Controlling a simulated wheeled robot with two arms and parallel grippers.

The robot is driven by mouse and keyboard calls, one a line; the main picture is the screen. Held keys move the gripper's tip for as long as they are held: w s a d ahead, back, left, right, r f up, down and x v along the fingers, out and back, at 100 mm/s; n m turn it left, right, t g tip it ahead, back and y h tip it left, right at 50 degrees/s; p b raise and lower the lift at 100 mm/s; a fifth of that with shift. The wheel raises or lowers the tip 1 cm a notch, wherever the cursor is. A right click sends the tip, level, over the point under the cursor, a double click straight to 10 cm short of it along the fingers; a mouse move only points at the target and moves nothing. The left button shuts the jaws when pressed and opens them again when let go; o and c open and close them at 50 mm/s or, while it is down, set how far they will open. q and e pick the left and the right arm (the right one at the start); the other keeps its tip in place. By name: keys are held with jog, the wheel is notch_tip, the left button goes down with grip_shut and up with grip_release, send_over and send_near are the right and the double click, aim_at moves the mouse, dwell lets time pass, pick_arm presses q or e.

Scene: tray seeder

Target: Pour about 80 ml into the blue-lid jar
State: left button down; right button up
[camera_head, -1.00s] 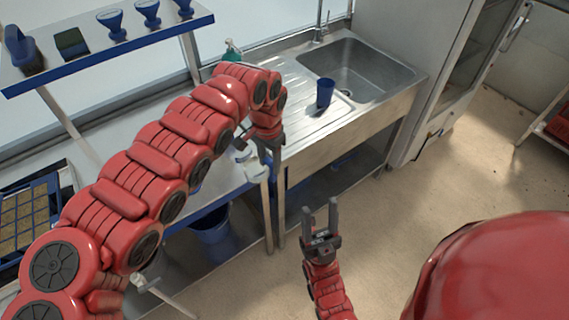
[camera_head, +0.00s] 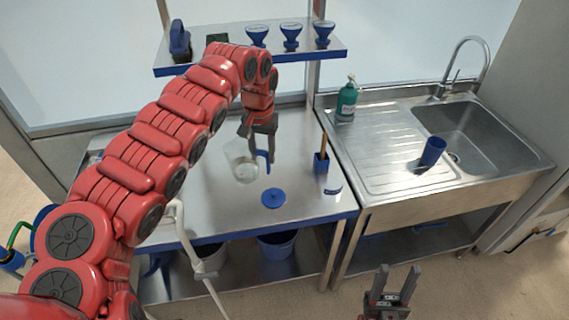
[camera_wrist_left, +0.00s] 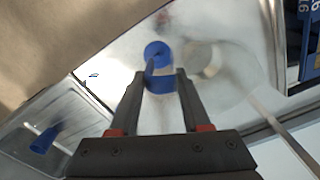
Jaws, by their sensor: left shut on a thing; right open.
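My left gripper (camera_head: 262,130) is shut on the blue handle (camera_head: 264,160) of a clear jug (camera_head: 240,160), held above the steel table. The jug looks roughly upright; its liquid level cannot be made out. In the left wrist view the handle (camera_wrist_left: 162,84) sits between the fingers (camera_wrist_left: 160,75), with the blurred clear jug (camera_wrist_left: 207,62) beside it. A round blue lid (camera_head: 273,198) shows on the table, right of and nearer than the jug. I cannot tell whether a jar is under it. My right gripper (camera_head: 390,285) is open and empty, low in front of the sink bench.
A blue holder (camera_head: 321,163) with a wooden stick stands at the table's right. A shelf (camera_head: 285,55) with blue funnels is behind. Table around the lid is clear.

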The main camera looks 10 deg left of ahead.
pick_arm(q)
jog(key=shift+w+a+r+n, duration=0.15)
jog(key=shift+a+n, duration=0.05)
jog(key=shift+a, duration=0.3)
jog(key=shift+w+a+r+n, duration=0.15)
jog(key=shift+a+r+n, duration=0.05)
jog(key=shift+a, duration=0.35)
jog(key=shift+w+a+r+n, duration=0.15)
jog(key=shift+a+n, duration=0.05)
jog(key=shift+a, duration=0.3)
